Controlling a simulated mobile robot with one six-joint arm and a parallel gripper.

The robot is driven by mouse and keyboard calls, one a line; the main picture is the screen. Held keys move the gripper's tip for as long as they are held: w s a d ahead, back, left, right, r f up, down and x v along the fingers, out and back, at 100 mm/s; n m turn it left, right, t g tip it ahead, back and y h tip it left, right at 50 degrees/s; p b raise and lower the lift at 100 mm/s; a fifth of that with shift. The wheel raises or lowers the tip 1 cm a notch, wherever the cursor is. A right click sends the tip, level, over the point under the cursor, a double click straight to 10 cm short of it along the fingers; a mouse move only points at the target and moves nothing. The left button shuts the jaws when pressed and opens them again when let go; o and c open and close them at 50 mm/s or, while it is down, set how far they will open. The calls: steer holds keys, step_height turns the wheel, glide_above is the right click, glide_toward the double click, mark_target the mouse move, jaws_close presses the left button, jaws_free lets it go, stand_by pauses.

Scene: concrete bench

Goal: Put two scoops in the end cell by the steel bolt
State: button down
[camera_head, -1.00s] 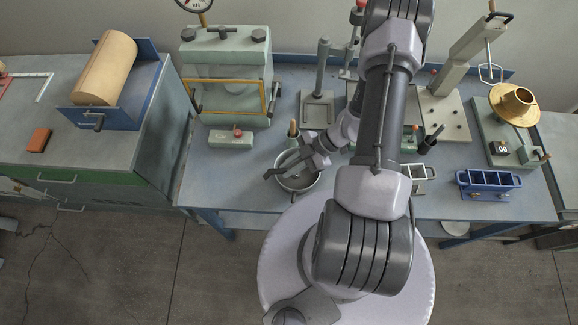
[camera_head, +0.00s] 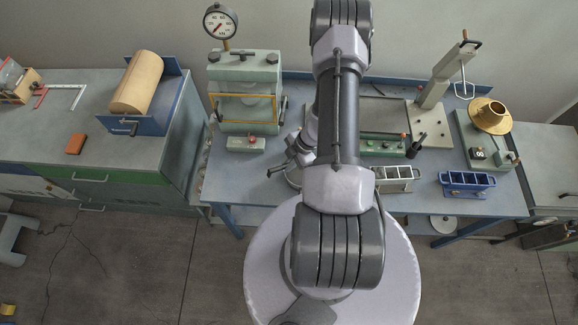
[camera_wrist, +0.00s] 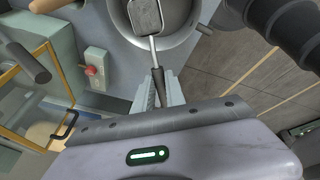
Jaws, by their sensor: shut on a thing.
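My gripper (camera_wrist: 157,92) is shut on the dark handle of a scoop (camera_wrist: 146,16) in the wrist view. The scoop's flat grey head lies over or inside a round grey bowl (camera_wrist: 185,42); I cannot tell whether it holds material. In the head view my arm hides most of the bowl (camera_head: 293,181) and the gripper. Two moulds with cells stand on the bench to the right: a pale grey one (camera_head: 397,186), partly behind my arm, and a blue one (camera_head: 466,190). I cannot make out which end has a steel bolt.
A green press (camera_head: 245,85) with a gauge stands left of the bowl, with a small red-button box (camera_head: 245,144) before it. Bare bench lies between the moulds.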

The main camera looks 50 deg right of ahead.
steer(key=b, duration=0.2)
steer(key=h+b, duration=0.1)
steer(key=b, duration=0.1)
steer(key=shift+a+f, duration=0.2)
steer(key=shift+f, duration=0.05)
steer(key=b, duration=0.2)
steer(key=shift+w+a+r+b, duration=0.15)
steer(key=shift+a+r+b, duration=0.05)
steer(key=shift+a+b, duration=0.1)
steer(key=shift+a+r+g+h+b, duration=0.1)
steer(key=shift+r+g+h+b, duration=0.3)
steer(key=shift+b, duration=0.45)
steer(key=shift+r, duration=0.1)
